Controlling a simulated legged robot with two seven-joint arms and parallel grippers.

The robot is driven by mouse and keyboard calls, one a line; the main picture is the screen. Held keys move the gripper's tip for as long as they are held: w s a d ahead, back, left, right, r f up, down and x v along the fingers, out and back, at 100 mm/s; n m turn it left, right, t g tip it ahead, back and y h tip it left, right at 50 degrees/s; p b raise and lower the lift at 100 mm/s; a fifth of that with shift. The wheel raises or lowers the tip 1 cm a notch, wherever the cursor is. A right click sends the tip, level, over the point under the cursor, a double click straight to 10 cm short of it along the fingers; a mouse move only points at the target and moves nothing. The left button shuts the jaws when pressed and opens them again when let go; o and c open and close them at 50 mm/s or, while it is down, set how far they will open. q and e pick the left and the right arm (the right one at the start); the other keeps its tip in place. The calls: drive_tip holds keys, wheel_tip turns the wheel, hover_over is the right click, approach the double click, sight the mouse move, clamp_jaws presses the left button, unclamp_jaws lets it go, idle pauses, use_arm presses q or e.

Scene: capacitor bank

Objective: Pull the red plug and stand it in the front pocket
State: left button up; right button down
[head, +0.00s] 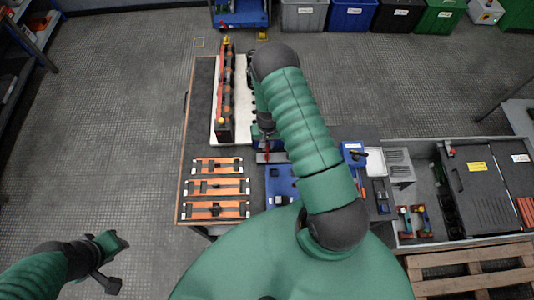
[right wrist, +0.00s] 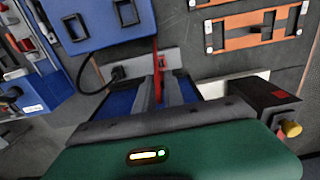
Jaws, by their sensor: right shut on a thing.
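My right gripper (head: 266,136) reaches down over the table, partly hidden by my own arm. In the right wrist view its two grey fingers (right wrist: 160,92) are shut on a thin red thing, the red plug (right wrist: 156,62). The plug's lower end is hidden between the fingers. A grey strip (right wrist: 183,56) with a small red-marked opening lies just beyond the fingertips; I cannot tell whether the plug touches it. A blue holder (right wrist: 97,27) with dark square pockets shows at the top. My left gripper (head: 108,243) hangs over the floor, away from the table; its fingers are unclear.
A black plug with a cable (right wrist: 117,76) sits at the strip's left. Several orange bars (head: 217,187) lie at the table's left front. A tall row of dark and orange units (head: 225,95) stands behind them. A grey case (head: 478,185) lies right. Floor left is clear.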

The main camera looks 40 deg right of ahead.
sight(274, 173)
drive_tip(key=shift+r+p, duration=0.3)
drive_tip(key=shift+r, duration=0.4)
drive_tip(key=shift+s+a, duration=0.1)
drive_tip(key=shift+s+a+p, duration=0.4)
drive_tip(key=shift+s+a, duration=0.3)
drive_tip(key=shift+s, duration=0.75)
drive_tip(key=shift+s+a+p, duration=0.35)
drive_tip(key=shift+s+a, duration=0.4)
drive_tip(key=shift+s, duration=0.7)
drive_tip(key=shift+s+a+p, duration=0.4)
drive_tip(key=shift+s+a, duration=0.3)
drive_tip(key=shift+s, duration=0.75)
drive_tip(key=shift+f, duration=0.1)
drive_tip(key=shift+f+b, duration=0.7)
drive_tip(key=shift+f, duration=0.05)
drive_tip(key=shift+f+b, duration=0.4)
drive_tip(key=shift+f, duration=0.05)
